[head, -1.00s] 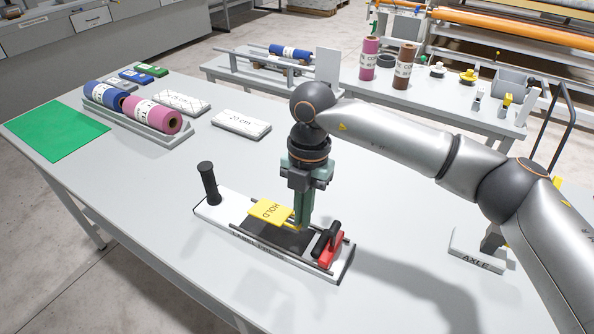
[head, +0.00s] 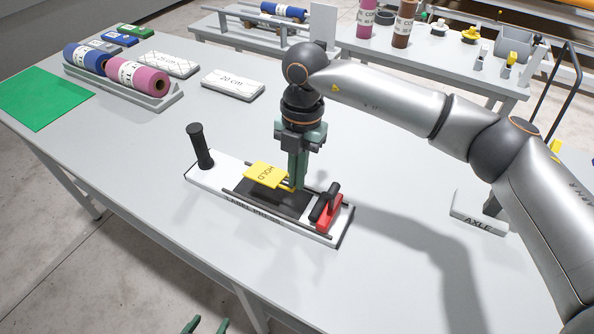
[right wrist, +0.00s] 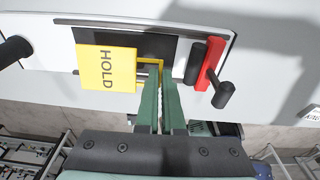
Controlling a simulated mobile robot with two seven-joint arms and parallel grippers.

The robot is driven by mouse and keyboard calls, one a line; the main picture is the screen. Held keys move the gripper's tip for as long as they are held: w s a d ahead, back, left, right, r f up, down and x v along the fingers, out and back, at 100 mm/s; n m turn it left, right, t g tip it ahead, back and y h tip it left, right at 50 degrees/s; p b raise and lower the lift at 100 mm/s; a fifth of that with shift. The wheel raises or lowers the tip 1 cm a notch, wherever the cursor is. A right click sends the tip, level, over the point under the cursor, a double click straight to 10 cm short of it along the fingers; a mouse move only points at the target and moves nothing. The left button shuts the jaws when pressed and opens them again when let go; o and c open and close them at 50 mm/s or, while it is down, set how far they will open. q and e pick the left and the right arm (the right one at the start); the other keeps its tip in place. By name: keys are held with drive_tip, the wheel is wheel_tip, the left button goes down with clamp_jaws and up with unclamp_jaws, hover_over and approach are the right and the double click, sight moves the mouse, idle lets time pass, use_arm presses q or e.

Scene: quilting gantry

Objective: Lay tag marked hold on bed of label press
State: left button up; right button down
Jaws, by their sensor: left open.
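The yellow tag marked HOLD (head: 266,174) is at the dark bed (head: 289,205) of the label press (head: 215,178). My right gripper (head: 296,187) is shut on the tag's thin yellow end loop. In the right wrist view, the tag (right wrist: 107,68) is left of the fingers (right wrist: 160,88) and reaches past the bed's edge over the white base. I cannot tell whether it touches the bed. My left gripper (head: 206,326) is open and empty at the bottom edge; only its green fingertips show.
The press has a black upright post (head: 200,145) at left and a red clamp with a black handle (head: 329,208) at right, close to my right fingers. A rack of rolls (head: 118,85), a 20 cm block (head: 232,84) and an AXLE block (head: 478,215) stand around.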

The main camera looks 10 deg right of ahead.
drive_tip(key=shift+f+b, duration=0.95)
drive_tip(key=shift+f, duration=1.1)
drive_tip(key=c, duration=1)
unclamp_jaws()
drive_tip(key=shift+o, duration=0.2)
drive_tip(key=shift+r, duration=0.1)
wheel_tip(320, 180, up, 12)
drive_tip(key=w, duration=0.1)
drive_tip(key=shift+w+d+r+b, duration=0.15)
drive_tip(key=shift+w+d+b, duration=0.15)
drive_tip(key=shift+d+b, duration=0.15)
